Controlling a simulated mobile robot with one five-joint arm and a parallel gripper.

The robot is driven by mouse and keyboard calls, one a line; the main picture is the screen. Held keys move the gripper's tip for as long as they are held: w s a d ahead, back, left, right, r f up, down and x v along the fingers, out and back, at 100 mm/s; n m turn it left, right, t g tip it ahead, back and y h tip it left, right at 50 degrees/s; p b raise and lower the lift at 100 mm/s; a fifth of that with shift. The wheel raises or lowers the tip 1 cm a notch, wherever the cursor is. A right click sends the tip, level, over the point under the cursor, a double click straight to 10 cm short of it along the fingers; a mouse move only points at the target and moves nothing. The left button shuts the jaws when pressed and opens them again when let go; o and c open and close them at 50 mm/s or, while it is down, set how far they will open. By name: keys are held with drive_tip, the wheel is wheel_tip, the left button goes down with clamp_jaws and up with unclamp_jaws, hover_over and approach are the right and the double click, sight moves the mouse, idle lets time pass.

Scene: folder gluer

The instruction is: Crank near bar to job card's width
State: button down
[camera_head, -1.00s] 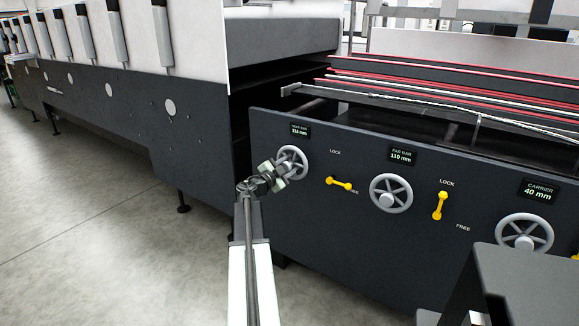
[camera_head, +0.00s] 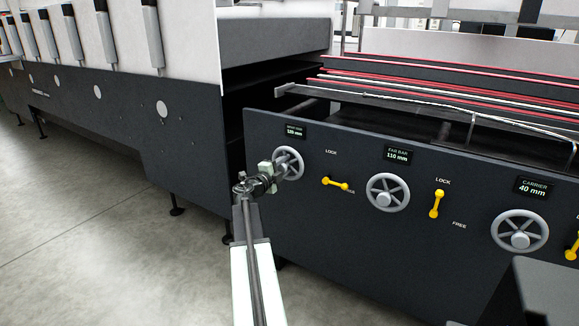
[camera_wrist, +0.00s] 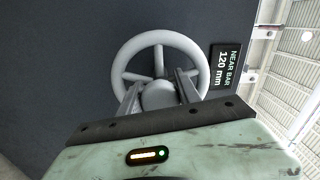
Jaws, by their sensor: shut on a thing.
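The near bar handwheel (camera_head: 293,159) is a grey spoked wheel at the left of the dark panel. My gripper (camera_head: 276,171) is at its front, partly covering it. In the wrist view the jaws (camera_wrist: 159,92) stand on both sides of the wheel's round hub (camera_wrist: 158,97), shut on it. The near bar display (camera_wrist: 224,68) reads 120 mm there; it is small in the head view (camera_head: 295,132). The near bar's yellow lock lever (camera_head: 335,184) lies nearly level, its right end by FREE. No job card shows.
Right of it are the far bar handwheel (camera_head: 388,193), whose display (camera_head: 397,155) reads 110 mm, an upright yellow lever (camera_head: 437,204), and the carrier handwheel (camera_head: 520,230), whose display (camera_head: 533,188) reads 40 mm. Open floor (camera_head: 90,230) lies left.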

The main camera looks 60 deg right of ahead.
drive_tip(key=shift+d, duration=0.1)
idle(0.3)
drive_tip(key=c, duration=0.9)
unclamp_jaws()
drive_tip(key=shift+a, duration=0.4)
drive_tip(key=a, duration=0.4)
drive_tip(key=w+a, duration=0.1)
drive_tip(key=a, duration=0.2)
